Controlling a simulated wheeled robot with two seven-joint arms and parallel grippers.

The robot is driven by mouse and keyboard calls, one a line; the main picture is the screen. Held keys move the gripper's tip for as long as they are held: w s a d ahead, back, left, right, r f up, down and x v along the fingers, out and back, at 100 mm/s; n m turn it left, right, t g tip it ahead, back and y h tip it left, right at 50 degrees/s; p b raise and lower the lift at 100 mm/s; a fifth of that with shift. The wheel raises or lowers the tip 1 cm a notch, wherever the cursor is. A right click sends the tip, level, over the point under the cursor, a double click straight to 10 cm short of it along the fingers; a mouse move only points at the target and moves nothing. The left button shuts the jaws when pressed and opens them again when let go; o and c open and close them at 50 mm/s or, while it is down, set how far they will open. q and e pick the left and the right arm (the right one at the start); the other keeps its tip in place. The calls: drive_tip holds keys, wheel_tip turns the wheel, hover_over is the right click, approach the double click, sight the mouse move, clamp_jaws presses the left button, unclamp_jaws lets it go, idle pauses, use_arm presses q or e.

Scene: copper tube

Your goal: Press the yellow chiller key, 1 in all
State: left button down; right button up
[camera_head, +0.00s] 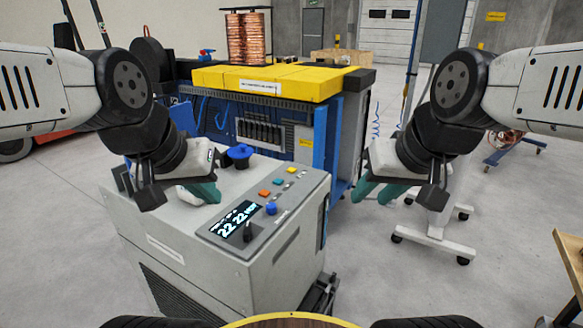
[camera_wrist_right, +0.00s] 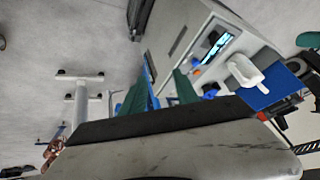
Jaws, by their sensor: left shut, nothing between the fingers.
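The grey chiller (camera_head: 190,250) stands at centre left in the head view. Its sloped panel carries a small yellow key (camera_head: 290,170) at the far end of a row, beyond a teal key (camera_head: 278,181) and an orange key (camera_head: 264,193). My left gripper (camera_head: 212,193) is shut and empty above the chiller top, left of the panel and apart from the yellow key. My right gripper (camera_head: 376,195) is open and empty, right of the chiller; its separated green fingers (camera_wrist_right: 158,92) show in the right wrist view. I cannot make out the yellow key there.
A lit display (camera_head: 236,218), black knob (camera_head: 248,234) and blue knob (camera_head: 271,208) share the panel. A blue cap (camera_head: 239,151) sits on the chiller top. Behind stands a blue machine with a yellow top (camera_head: 270,80) and copper coils (camera_head: 248,38). A white wheeled stand (camera_head: 437,225) is at right.

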clamp_jaws()
idle(1.4)
